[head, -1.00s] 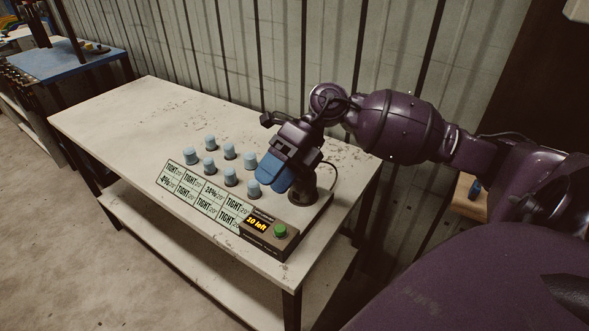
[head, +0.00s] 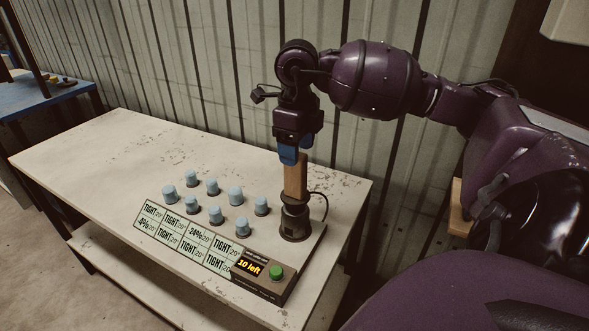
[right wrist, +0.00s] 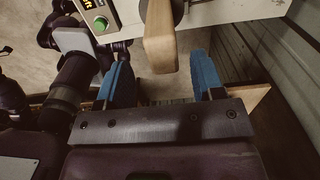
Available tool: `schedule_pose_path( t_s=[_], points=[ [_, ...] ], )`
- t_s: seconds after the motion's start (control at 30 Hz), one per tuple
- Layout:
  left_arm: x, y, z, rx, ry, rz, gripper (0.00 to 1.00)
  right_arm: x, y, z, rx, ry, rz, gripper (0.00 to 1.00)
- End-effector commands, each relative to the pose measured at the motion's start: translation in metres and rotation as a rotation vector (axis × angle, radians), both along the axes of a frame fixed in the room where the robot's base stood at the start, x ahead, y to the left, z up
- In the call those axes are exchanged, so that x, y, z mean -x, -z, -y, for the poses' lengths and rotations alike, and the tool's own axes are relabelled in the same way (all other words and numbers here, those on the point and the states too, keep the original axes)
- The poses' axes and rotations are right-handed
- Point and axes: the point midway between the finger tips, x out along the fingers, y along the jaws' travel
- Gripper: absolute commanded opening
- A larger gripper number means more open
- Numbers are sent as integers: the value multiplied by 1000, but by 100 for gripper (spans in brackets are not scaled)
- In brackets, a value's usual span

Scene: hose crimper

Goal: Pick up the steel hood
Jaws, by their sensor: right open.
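The dark metal cylinder (head: 295,218) with an upright wooden handle (head: 296,178), which I take to be the steel hood, stands at the right end of the table's fixture. My right gripper (head: 289,156) points down just above and at the top of the handle in the head view. Its blue fingers are open. In the right wrist view the wooden handle (right wrist: 159,42) reaches between the two fingertips (right wrist: 161,72), with a gap on each side. The near finger hides part of the handle's top in the head view. My left gripper does not show.
Several pale blue caps (head: 215,214) stand left of the cylinder behind a panel of printed labels (head: 186,236). A box with a "10 left" display (head: 250,267) and a green button (head: 276,272) sits in front. The table's left part (head: 90,150) is clear; a corrugated wall stands behind.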

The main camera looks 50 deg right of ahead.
Motion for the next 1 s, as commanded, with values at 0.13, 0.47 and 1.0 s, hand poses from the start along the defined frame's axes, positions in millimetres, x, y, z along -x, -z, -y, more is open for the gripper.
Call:
schedule_pose_path(
  t_s=[0.13,0.47,1.0],
  points=[
    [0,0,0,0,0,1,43,-1,9,0,-3,-1,-2,62],
    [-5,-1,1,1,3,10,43,-5,50,2,-2,0,-3,62],
    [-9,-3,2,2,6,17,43,-5,54,2,-1,0,1,30]
  ],
)
